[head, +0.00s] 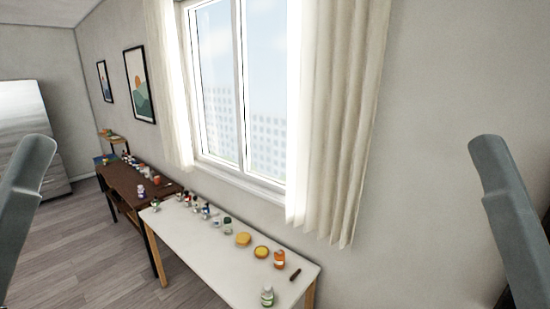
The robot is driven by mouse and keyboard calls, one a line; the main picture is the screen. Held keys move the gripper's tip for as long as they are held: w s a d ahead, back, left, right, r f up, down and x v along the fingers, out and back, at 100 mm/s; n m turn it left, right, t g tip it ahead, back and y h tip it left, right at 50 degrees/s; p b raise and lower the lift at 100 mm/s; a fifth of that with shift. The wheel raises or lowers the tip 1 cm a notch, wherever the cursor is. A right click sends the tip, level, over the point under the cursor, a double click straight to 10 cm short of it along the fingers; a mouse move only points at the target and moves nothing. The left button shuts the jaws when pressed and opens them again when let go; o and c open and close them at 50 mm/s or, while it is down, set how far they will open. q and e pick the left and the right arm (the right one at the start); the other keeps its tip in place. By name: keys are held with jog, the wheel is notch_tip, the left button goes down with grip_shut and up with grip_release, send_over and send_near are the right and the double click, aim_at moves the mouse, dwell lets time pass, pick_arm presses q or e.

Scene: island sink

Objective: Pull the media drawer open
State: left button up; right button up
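I cannot pick out a media drawer for certain in the head view. A dark brown desk (128,187) stands along the wall at the left of the middle, and a front below its top is too small to read as a drawer. A tall pale grey cabinet (28,110) at the far left has faint horizontal lines on its front; I cannot tell whether these are drawers. Grey links of my arms show at the left and right edges. Neither gripper shows, so what they hold is hidden.
More small items crowd the brown desk. The wooden floor (75,250) at left is clear.

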pick_arm(q)
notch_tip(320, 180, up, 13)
jog(key=p, duration=0.9)
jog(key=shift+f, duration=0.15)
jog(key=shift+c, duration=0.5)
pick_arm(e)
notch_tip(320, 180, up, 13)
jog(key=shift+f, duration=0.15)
